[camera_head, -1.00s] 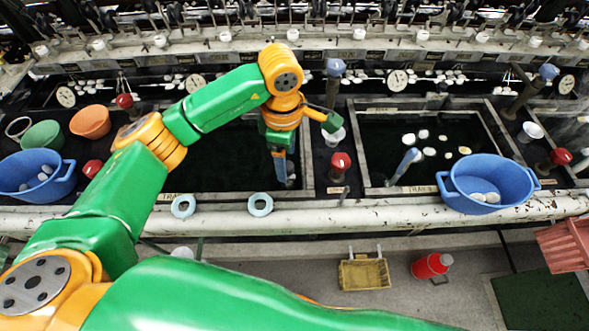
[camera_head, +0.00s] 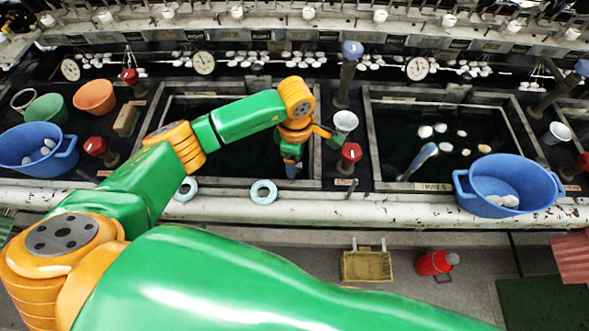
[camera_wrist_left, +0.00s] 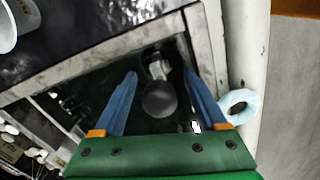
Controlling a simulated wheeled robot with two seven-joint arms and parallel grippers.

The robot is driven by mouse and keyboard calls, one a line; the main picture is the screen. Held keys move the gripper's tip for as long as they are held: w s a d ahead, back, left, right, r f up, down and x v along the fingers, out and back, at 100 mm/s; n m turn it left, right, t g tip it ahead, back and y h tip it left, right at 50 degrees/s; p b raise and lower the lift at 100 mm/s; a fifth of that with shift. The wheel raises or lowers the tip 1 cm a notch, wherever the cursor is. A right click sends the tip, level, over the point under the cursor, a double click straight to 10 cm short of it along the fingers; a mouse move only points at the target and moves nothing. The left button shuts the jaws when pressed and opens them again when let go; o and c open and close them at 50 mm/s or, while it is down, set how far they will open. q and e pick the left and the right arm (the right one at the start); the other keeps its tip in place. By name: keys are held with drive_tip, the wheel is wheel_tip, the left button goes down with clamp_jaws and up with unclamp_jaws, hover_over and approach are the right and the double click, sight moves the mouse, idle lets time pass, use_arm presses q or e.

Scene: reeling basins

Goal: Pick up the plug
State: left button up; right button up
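In the left wrist view the likely plug is a dark round knob (camera_wrist_left: 160,99) with a paler part beyond it, near a corner of the dark water basin. My left gripper (camera_wrist_left: 160,74) is open, with its blue fingers on either side of the knob and a gap on both sides. In the head view my left gripper (camera_head: 291,174) points down into the front right corner of the left basin (camera_head: 313,150). The plug cannot be made out there, behind the gripper. My right gripper is not in view.
A white cup (camera_head: 345,121) and a red-topped knob (camera_head: 350,154) stand right of my gripper. A pale blue ring (camera_head: 264,192) lies on the front ledge, also in the wrist view (camera_wrist_left: 240,102). A blue tub (camera_head: 510,183) sits at the right basin.

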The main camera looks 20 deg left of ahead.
use_arm(q)
clamp_jaws()
drive_tip(key=shift+w, duration=0.1)
idle(1.2)
